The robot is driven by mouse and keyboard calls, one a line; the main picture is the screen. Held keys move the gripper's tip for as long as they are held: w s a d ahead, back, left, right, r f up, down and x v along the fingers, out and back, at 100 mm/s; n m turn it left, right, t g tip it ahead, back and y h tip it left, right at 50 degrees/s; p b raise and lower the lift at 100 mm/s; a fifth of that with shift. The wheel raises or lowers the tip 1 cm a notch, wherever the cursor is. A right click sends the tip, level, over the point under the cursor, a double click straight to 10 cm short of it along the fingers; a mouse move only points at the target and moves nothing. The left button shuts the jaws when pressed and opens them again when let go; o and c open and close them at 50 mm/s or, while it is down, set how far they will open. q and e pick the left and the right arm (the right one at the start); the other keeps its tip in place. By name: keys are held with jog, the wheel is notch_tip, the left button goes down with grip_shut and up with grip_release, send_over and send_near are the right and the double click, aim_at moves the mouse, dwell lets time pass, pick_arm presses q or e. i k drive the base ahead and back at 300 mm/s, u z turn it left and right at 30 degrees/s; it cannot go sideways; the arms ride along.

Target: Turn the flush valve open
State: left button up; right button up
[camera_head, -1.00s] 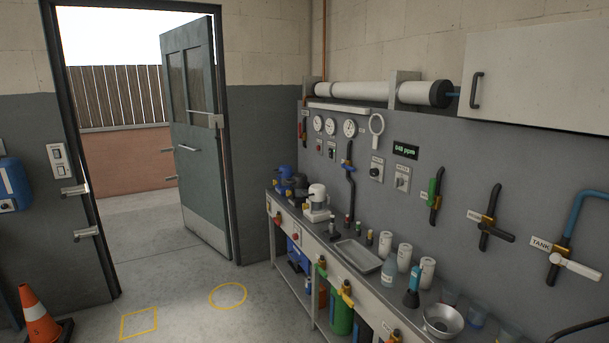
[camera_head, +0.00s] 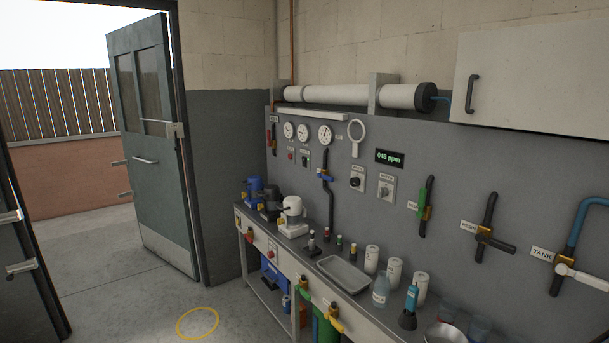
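Several valves sit on the grey wall panel at the right. One has a green handle (camera_head: 422,200) that stands upright along its dark pipe; its small label is too small to read. To its right, a valve with a black handle (camera_head: 496,243) lies across its pipe, and its label is also unclear. At the far right, a valve with a white handle (camera_head: 588,279) lies across a blue pipe beside the label TANK. A blue-handled valve (camera_head: 325,175) sits on a black pipe farther left. I cannot tell by label which is the flush valve. Neither gripper is in view.
A long bench (camera_head: 262,243) runs under the panel, carrying pumps, a metal tray (camera_head: 343,273), white cups and bottles. A white cabinet (camera_head: 535,75) hangs above the right valves. An open door (camera_head: 150,160) stands at the left. The floor by the yellow circle (camera_head: 198,323) is clear.

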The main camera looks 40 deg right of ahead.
aim_at(327, 178)
jog(key=z, duration=0.05)
jog(key=i, duration=1.7)
jog(key=z, duration=1.1)
jog(key=i, duration=0.95)
jog(key=z, duration=1.05)
